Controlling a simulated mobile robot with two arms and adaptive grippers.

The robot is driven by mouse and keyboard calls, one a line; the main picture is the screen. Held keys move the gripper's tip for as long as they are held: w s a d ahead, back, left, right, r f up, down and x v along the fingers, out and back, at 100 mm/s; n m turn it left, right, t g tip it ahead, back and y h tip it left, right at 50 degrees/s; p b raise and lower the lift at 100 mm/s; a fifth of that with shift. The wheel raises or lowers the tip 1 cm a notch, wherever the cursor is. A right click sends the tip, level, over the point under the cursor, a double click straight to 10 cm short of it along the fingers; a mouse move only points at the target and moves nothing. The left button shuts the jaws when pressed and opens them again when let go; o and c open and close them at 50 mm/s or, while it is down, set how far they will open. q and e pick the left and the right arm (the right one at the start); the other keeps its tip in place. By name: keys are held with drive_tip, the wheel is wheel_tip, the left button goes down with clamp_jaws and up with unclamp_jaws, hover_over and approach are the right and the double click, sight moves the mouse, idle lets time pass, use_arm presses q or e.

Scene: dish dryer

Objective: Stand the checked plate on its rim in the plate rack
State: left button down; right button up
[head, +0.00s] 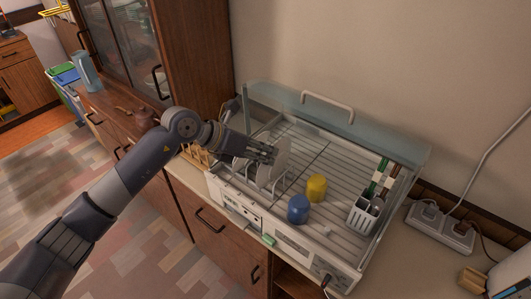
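My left gripper (263,152) is inside the open dish dryer (322,165), over its left part. A pale plate (283,160) stands on its rim, tilted, right at the fingertips. The fingers overlap its left side, and I cannot tell whether they are closed on it. Another pale plate (240,144) shows partly behind the gripper. The plate rack's slots are largely hidden by the plates and gripper. No check pattern can be made out on either plate at this size. My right gripper is not in view.
A blue cup (298,209) and a yellow cup (316,188) stand on the dryer's grate. A white cutlery holder (361,214) is at the right. The raised clear lid (340,125) stands behind. A power strip (440,230) lies right of the dryer.

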use_arm(q)
drive_tip(key=shift+f, duration=0.2)
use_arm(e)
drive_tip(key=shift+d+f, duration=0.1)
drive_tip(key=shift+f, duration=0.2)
use_arm(q)
drive_tip(key=c, duration=1.7)
unclamp_jaws()
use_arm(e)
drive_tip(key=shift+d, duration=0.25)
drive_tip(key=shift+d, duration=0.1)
use_arm(q)
drive_tip(key=v, duration=1.2)
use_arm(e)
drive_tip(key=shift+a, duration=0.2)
use_arm(q)
drive_tip(key=shift+d, duration=0.15)
